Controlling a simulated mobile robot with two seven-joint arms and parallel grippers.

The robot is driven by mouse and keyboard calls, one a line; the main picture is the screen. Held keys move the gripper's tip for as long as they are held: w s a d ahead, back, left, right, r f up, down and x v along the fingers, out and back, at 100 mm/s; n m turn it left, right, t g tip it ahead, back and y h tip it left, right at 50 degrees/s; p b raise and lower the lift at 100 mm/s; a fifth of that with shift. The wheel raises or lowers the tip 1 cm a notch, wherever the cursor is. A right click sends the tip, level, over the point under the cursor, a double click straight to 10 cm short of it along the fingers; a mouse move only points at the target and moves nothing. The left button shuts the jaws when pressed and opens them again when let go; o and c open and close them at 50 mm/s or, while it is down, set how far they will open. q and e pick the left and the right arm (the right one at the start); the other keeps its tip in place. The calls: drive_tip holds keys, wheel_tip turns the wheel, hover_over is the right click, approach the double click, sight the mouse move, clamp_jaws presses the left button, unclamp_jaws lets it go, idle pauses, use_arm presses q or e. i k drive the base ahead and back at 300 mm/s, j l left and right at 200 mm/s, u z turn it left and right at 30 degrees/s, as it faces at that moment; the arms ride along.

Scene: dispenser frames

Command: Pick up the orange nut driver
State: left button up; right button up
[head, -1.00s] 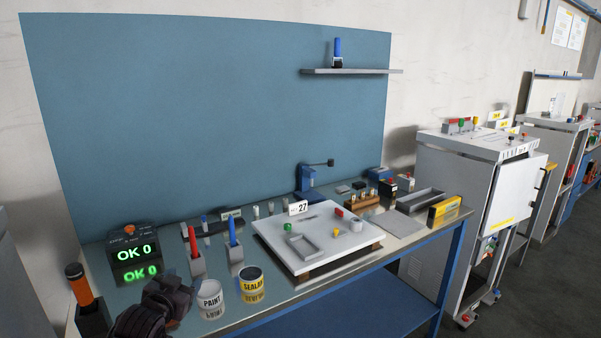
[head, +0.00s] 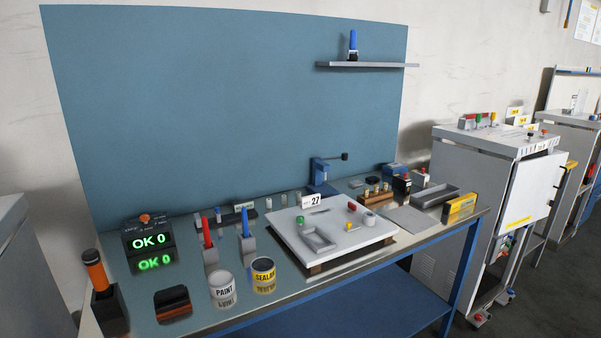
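The orange nut driver (head: 96,268) stands upright at the left front end of the bench, orange handle up with a dark band and cap. Its lower part is hidden in a black holder (head: 110,308). Other upright handles are red (head: 207,232) and blue (head: 246,222), each in a grey holder right of it. Another blue-handled tool (head: 353,41) stands on the wall shelf. Neither of my grippers is in view.
A lit display box (head: 149,243) is behind the black holder. A white board (head: 350,240) with small parts fills the bench middle.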

sight(91, 258)
drive_tip(key=u, duration=1.3)
